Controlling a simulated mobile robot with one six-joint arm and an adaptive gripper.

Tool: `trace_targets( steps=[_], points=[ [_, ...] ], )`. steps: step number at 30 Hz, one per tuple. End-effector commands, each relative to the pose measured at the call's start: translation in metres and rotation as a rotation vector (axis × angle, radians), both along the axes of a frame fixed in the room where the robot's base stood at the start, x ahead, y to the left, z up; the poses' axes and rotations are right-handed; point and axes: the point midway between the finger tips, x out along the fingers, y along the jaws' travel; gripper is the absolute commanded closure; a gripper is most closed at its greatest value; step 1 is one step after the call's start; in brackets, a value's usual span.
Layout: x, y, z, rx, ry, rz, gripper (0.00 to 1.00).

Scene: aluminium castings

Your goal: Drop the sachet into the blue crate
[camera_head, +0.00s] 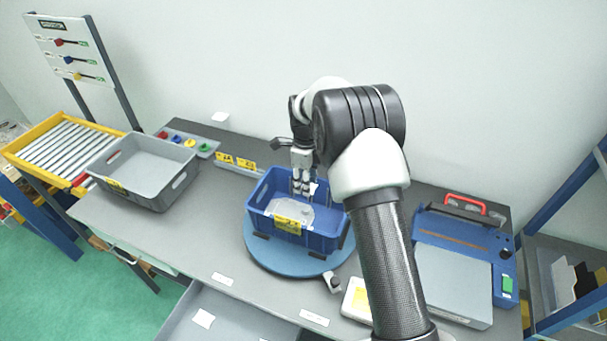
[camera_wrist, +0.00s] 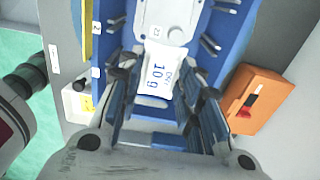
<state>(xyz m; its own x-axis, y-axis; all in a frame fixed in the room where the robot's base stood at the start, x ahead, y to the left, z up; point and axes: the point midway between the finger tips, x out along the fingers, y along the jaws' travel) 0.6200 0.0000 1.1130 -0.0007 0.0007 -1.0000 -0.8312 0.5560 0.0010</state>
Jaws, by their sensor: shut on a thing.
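The blue crate (camera_head: 335,218) stands on a round blue turntable (camera_head: 265,262) on the grey bench, with a yellow label on its front. My gripper (camera_head: 302,190) points down over the crate, its fingertips at about the rim or inside; the exact depth is hard to tell. In the wrist view, my gripper (camera_wrist: 160,85) is shut on the sachet (camera_wrist: 159,75), a small white packet marked "DRY 10 g". The crate also shows behind it in the wrist view (camera_wrist: 235,45). A light grey piece (camera_head: 292,213) lies in the crate. The sachet is mostly hidden in the head view.
A grey crate (camera_head: 118,185) stands left, beside a yellow-framed roller conveyor (camera_head: 65,150). A blue and grey machine (camera_head: 450,275) with a red handle stands right. A small white and yellow box (camera_head: 354,300) is in front. An orange box (camera_wrist: 262,97) shows in the wrist view.

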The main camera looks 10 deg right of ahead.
Motion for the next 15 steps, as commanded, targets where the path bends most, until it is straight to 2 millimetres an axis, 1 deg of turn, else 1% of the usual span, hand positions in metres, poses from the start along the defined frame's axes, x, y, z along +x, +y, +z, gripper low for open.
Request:
trace_targets(
  steps=[1,9,12,15],
  points=[
    [0.000,0.000,-0.007,0.000,0.001,0.000,0.84],
    [0.000,0.000,-0.040,0.000,0.001,0.000,0.84],
    [0.000,0.000,-0.049,0.000,0.001,0.000,0.84],
    [0.000,0.000,-0.052,0.000,0.000,0.000,0.84]
  ],
)
